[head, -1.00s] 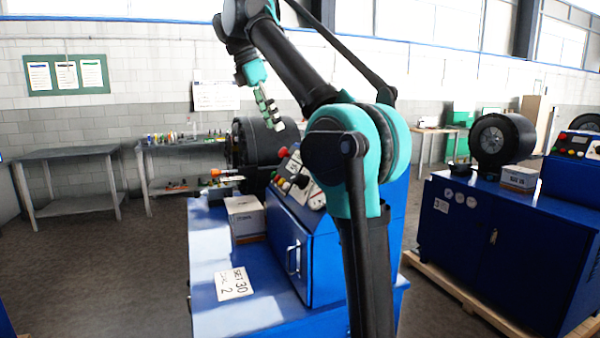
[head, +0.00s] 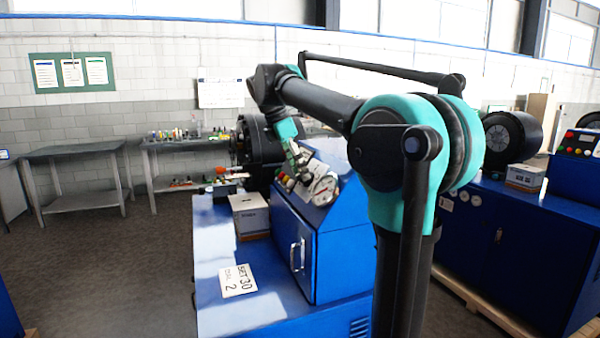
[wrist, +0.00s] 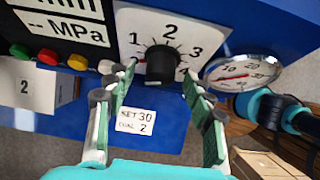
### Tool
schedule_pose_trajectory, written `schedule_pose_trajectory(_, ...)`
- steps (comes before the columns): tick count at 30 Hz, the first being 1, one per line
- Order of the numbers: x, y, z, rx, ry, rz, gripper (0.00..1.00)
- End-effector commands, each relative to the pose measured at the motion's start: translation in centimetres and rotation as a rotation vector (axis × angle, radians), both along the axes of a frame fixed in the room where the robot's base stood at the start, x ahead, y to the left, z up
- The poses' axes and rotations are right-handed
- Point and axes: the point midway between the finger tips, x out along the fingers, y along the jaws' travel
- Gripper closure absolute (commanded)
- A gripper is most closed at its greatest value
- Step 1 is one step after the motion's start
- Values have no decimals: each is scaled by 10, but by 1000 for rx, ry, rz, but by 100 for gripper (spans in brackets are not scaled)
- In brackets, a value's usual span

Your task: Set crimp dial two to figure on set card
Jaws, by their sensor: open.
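The black crimp dial (wrist: 161,64) sits on a white scale marked 1 to 4 on the sloped blue panel. Its exact setting is hard to read. My gripper (wrist: 160,76) is open, its green-padded fingers at either side of the dial's lower part; contact cannot be told. In the head view my gripper (head: 299,156) is down at the panel and hides much of it. The set card (wrist: 136,121), reading SET 30 DIAL 2, lies on the blue bench top; it also shows in the head view (head: 238,281). A round gauge (wrist: 243,72) with a red needle is right of the dial.
Red, yellow and green buttons (wrist: 47,55) are left of the dial, under an MPa display (wrist: 68,28). A white box (head: 250,216) stands on the bench beside the blue cabinet (head: 318,245). A second blue machine (head: 530,240) stands to the right.

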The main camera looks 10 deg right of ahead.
Motion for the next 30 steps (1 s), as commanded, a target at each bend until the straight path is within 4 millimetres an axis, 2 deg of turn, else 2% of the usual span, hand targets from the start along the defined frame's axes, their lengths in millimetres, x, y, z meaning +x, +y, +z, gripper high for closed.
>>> schedule_pose_trajectory(4,0,-3,-8,0,0,0,47)
schedule_pose_trajectory(13,1,-4,-10,0,0,1,47)
schedule_pose_trajectory(25,1,-4,-9,0,0,1,97)
schedule_pose_trajectory(30,0,-4,-9,1,-6,-3,97)
